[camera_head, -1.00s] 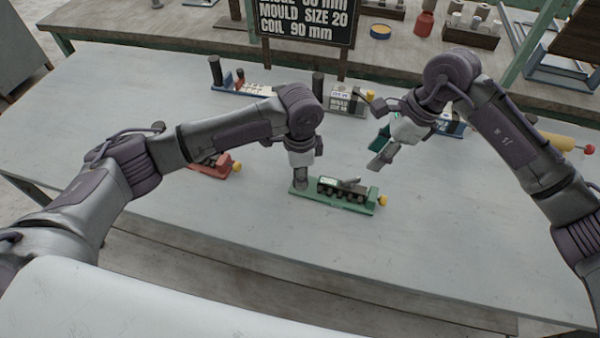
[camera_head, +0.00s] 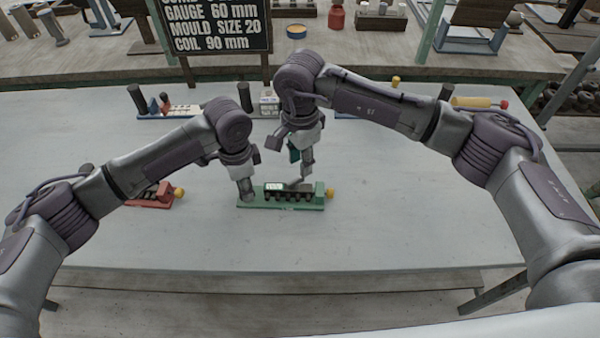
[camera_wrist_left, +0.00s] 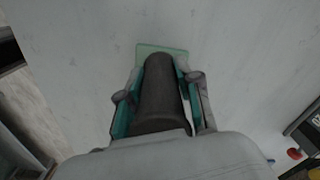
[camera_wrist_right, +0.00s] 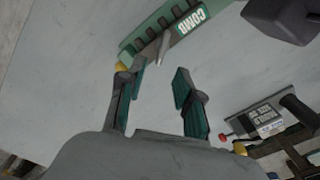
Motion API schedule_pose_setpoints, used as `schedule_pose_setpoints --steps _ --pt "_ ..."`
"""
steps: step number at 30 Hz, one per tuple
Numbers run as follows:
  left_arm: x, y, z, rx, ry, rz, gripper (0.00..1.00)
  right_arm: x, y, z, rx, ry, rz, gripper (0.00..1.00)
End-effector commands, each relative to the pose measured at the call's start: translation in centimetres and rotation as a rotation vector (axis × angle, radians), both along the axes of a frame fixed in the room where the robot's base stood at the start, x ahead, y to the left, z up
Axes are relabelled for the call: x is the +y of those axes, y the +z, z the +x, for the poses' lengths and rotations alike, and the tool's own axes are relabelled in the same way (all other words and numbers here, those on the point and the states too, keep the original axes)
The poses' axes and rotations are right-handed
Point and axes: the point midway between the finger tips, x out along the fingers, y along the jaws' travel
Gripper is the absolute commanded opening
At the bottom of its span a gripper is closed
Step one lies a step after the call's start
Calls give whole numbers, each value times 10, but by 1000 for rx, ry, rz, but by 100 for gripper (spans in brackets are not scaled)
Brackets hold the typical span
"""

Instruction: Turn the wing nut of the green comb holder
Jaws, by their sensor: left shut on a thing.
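The green comb holder (camera_head: 285,203) lies on the table, with a row of dark teeth, a white "COMB" label and a yellow knob (camera_head: 330,192) at its right end. A thin grey lever, apparently the wing nut (camera_wrist_right: 164,47), shows on the holder in the right wrist view. My left gripper (camera_head: 246,196) is shut on the dark upright handle (camera_wrist_left: 160,95) at the holder's left end.
A red holder (camera_head: 152,202) lies to the left, partly behind my left arm. A blue-based holder (camera_head: 165,116) and a white-labelled one (camera_head: 268,104) stand behind. A dark sign (camera_head: 215,25) rises at the table's back. The front of the table is clear.

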Motion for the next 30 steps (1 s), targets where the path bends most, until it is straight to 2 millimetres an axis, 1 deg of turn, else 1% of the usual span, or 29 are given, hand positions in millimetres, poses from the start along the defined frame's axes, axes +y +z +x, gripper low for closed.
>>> schedule_pose_setpoints --steps 1,3,6,9,13,20,21,27,30 --pt "0 0 0 0 0 -1 0 0 -11 -1 3 -1 -1 34" --pt "0 0 0 0 0 -1 0 0 -23 -1 3 -1 -1 34" --pt "0 0 0 -1 0 -1 0 0 -37 0 2 -2 1 34" --pt "0 0 0 -1 0 -1 0 0 -47 0 0 -1 1 34" --pt "0 0 0 -1 0 -1 0 0 -52 0 0 0 1 34" --pt "0 0 0 -1 0 -1 0 0 -53 0 -1 -1 2 34" --pt "0 0 0 -1 0 -1 0 0 -53 0 -1 -1 2 33" --pt "0 0 0 -1 0 -1 0 0 -53 0 -1 -1 2 0" --pt "0 0 0 -1 0 -1 0 0 -53 0 -1 -1 2 0"
